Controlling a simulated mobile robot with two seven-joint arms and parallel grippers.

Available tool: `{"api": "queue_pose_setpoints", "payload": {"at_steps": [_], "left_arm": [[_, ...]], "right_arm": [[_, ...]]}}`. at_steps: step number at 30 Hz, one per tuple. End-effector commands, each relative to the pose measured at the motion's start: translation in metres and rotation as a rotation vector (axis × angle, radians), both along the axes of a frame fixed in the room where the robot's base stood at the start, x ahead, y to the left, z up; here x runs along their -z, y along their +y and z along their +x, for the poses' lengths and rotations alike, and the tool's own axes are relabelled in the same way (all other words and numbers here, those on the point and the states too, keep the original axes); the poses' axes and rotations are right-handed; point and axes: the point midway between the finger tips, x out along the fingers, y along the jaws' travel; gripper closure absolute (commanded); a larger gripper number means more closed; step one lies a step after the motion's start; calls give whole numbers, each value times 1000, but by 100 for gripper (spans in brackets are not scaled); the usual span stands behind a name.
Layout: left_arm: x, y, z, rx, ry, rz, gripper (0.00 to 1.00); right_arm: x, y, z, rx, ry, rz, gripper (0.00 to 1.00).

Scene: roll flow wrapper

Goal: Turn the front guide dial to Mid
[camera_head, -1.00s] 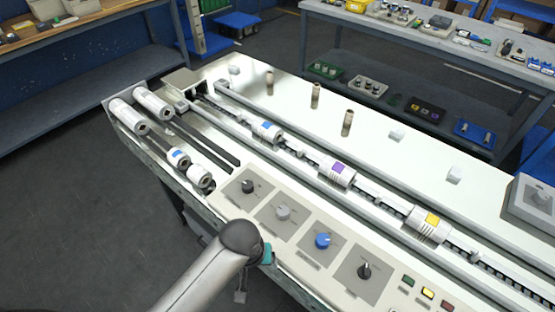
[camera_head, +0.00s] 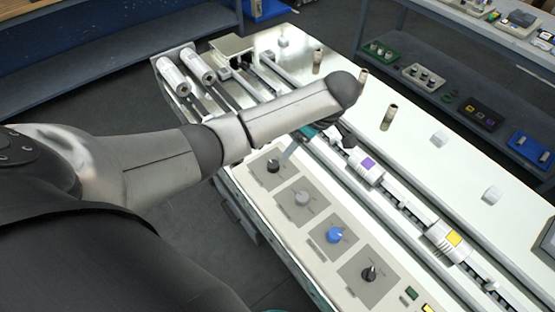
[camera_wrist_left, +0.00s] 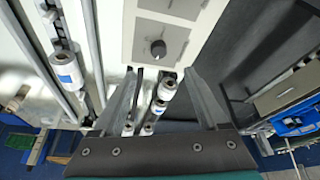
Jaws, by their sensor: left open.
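Four dials sit in a row on the panel in the head view: a black one (camera_head: 273,166), a grey one (camera_head: 301,198), a blue one (camera_head: 334,235) and a black one with a pale pointer mark (camera_head: 370,274). Their labels are too small to read, so I cannot tell which is the front guide dial. My left gripper (camera_wrist_left: 160,76) is open and empty, with its fingers spread. A dark dial (camera_wrist_left: 158,48) shows beyond and between the fingertips in the left wrist view, apart from them. In the head view my arm mostly hides this gripper. My right gripper is not in view.
White rolls (camera_head: 172,76) lie at the machine's left end. A shaft line with a purple-marked roll (camera_head: 365,165) and a yellow-marked roll (camera_head: 447,240) runs beside the panel. Small posts (camera_head: 389,117) stand on the white deck behind. Coloured buttons (camera_head: 410,293) lie past the last dial.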

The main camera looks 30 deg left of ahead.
Motion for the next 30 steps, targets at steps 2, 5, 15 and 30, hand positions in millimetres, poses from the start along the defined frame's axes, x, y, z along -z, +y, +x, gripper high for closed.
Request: {"api": "queue_pose_setpoints", "payload": {"at_steps": [2, 5, 15, 30], "left_arm": [[-5, 6, 4, -43, -11, 17, 24], [-2, 9, 5, -63, -14, 23, 24], [55, 32, 4, -62, -12, 24, 24], [130, 62, 5, -59, -15, 20, 24]], "right_arm": [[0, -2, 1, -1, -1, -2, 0], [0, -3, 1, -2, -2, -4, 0], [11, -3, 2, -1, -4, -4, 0], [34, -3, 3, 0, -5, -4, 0]]}}
